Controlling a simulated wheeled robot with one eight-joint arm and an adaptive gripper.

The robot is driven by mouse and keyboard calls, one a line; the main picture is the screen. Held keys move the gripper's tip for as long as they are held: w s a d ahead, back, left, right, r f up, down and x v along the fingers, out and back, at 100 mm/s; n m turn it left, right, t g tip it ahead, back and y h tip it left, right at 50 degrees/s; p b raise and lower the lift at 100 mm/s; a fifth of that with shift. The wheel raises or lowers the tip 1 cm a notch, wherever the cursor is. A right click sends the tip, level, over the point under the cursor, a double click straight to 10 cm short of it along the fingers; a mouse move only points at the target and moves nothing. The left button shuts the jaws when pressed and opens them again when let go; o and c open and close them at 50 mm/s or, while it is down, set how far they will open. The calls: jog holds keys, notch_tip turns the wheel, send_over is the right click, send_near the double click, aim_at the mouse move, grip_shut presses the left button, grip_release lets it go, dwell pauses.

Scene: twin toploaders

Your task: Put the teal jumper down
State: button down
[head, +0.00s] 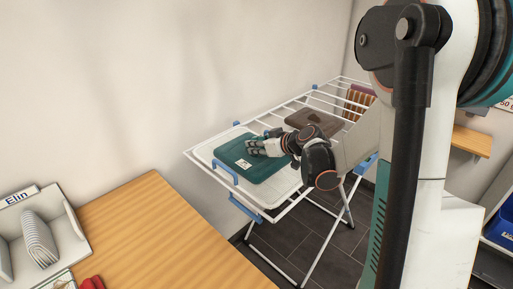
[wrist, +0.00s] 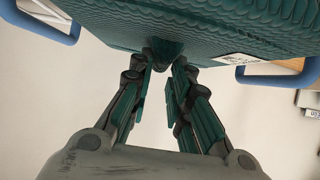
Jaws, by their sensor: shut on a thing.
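The teal jumper (head: 262,167) is a folded, flat teal piece with a small white label. In the head view it is at the near end of the white drying rack (head: 197,156), over a pale flat panel (head: 208,150). My gripper (head: 256,148) reaches in from the right at the jumper's edge. In the wrist view the ribbed jumper (wrist: 200,25) fills the top, and my gripper (wrist: 163,65) is shut on a bunched bit of its edge. I cannot tell whether the jumper rests on the panel or hangs just above it.
A brown folded garment (head: 316,119) lies further along the rack, behind my wrist. Blue clips (head: 225,172) stand along the rack's edges. A wooden table (head: 160,235) is at the near left, with a white bin (head: 62,240) labelled "Elin" holding a striped item.

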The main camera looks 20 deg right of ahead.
jog(key=c, duration=1.5)
grip_release()
jog(key=shift+s+r, duration=0.1)
jog(key=shift+r, duration=0.05)
jog(key=p+v, duration=0.3)
jog(key=v, duration=0.9)
